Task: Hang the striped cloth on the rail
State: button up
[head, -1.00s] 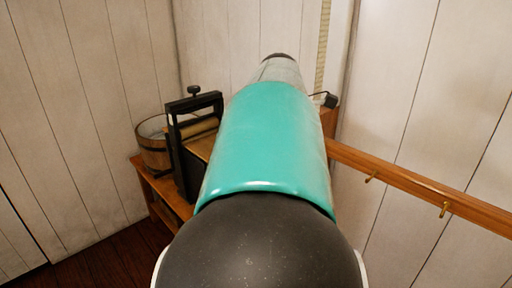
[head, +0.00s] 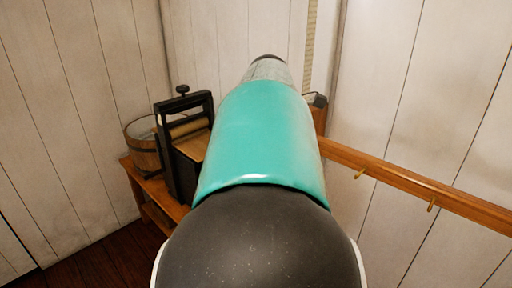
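A wooden rail (head: 408,183) with brass hooks runs along the white plank wall on the right in the head view. Two hooks show below it, a nearer one (head: 432,203) and a farther one (head: 360,173). My own arm, with a teal link, fills the middle of the view and hides what lies behind it. My gripper is not in view. I see no striped cloth.
A wooden bench (head: 160,193) stands in the corner at left. It bears a wooden bucket (head: 143,150) and a black-framed wringer with rollers (head: 184,140). A small dark object (head: 318,100) sits near the rail's far end. Dark floor (head: 95,265) is open at lower left.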

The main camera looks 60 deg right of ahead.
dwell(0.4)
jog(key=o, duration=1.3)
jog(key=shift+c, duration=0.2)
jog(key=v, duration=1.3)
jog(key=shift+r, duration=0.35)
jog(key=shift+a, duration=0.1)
